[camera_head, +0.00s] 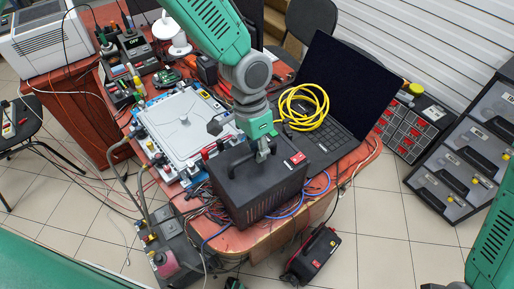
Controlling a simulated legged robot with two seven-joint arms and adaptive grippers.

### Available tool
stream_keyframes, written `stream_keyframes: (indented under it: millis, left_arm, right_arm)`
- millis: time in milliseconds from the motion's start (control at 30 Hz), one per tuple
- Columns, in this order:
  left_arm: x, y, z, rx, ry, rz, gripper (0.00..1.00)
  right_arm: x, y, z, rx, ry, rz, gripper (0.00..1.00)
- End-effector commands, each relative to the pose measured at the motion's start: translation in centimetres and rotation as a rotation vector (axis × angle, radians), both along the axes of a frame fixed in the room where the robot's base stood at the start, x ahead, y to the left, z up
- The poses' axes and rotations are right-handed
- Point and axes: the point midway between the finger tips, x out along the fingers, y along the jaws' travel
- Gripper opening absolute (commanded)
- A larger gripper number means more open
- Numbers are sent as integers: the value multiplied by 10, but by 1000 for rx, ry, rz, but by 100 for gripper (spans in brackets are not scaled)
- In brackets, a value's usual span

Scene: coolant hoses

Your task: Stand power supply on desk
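The power supply is a black box (258,190) with a vented front and a top handle, at the front edge of the cluttered desk (344,160). It looks upright; I cannot tell whether its base touches the desk or hangs just above it. My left gripper (263,153) comes down from above onto the top of the box, with its fingers at the handle.
An open laptop (338,85) with a coiled yellow cable (303,107) is right of the box. A white-grey panel (184,122) lies left. Loose wires surround the box. A black-red unit (313,254) is on the floor; drawer bins (466,150) stand right.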

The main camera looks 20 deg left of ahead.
Motion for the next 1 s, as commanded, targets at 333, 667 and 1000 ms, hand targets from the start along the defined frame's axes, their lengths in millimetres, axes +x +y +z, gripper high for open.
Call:
stream_keyframes:
  millis: [333,667,1000]
  left_arm:
    - [1,3,-2,-3,1,2,26]
    - [5,5,26,-2,-4,4,26]
    - [14,16,95,-2,-3,3,26]
  right_arm:
    - [0,0,0,0,0,0,39]
    - [0,0,-2,0,0,0,39]
    - [0,0,-5,0,0,0,39]
